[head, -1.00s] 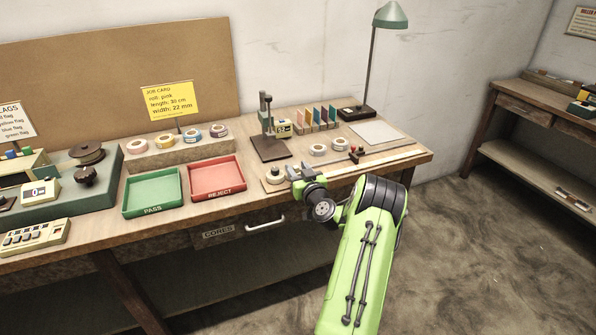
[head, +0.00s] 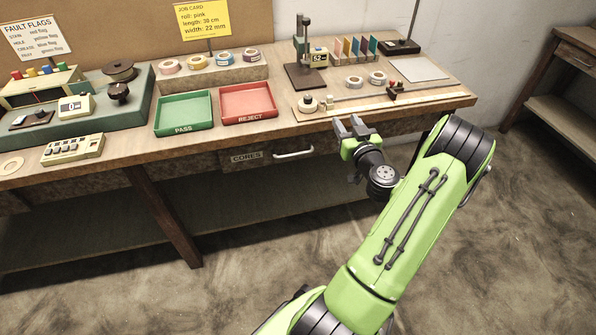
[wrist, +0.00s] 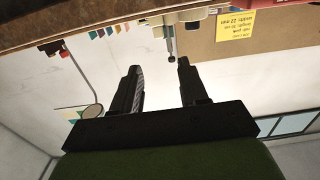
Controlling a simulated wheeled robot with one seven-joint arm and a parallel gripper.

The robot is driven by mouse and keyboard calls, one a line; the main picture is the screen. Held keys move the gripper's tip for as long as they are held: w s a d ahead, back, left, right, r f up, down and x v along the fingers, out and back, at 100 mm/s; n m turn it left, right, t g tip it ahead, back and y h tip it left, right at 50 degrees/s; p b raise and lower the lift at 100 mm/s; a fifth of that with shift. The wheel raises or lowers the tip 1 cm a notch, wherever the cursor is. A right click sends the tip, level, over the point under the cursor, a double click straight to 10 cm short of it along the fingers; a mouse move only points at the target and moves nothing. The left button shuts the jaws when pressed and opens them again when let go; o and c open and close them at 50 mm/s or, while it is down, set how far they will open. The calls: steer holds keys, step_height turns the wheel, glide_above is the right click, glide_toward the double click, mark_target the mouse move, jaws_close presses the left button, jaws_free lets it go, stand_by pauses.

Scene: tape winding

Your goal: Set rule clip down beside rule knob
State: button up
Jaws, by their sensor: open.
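A long pale rule (head: 430,91) lies along a wooden board at the right front of the bench. A small dark clip with red on it (head: 391,92), apparently the rule clip, sits at the rule, right of its middle or near it. My gripper (head: 350,126) is open and empty, just off the bench's front edge, below and right of the knob. Its parted jaws show in the wrist view (wrist: 160,82).
A green PASS tray (head: 183,114) and red REJECT tray (head: 248,104) are left of the board. Two pale tape rolls (head: 376,77), a stand (head: 304,58) and a lamp base (head: 402,47) are behind it. A drawer handle (head: 293,154) projects below the bench top.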

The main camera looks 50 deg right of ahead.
steer(key=w+a+r+n+y, duration=0.2)
steer(key=w+a+n+y, duration=0.25)
steer(key=a, duration=0.45)
steer(key=w+a+r+n+y, duration=0.25)
steer(key=w+a+y, duration=0.3)
steer(key=a, duration=0.35)
steer(key=a+n+g+y, duration=0.3)
steer(key=a+n+g, duration=0.15)
steer(key=a, duration=1.05)
steer(key=s+a+r+m+g+h, duration=0.1)
steer(key=s+a, duration=0.3)
steer(key=s, duration=0.7)
steer(key=s+a+r+m+g+h, duration=0.2)
steer(key=s+a+m+g, duration=0.1)
steer(key=s, duration=0.9)
steer(key=shift+a+r+m+g+h, duration=0.3)
steer(key=shift+a+m+g+h, duration=0.1)
steer(key=shift+m+g, duration=0.25)
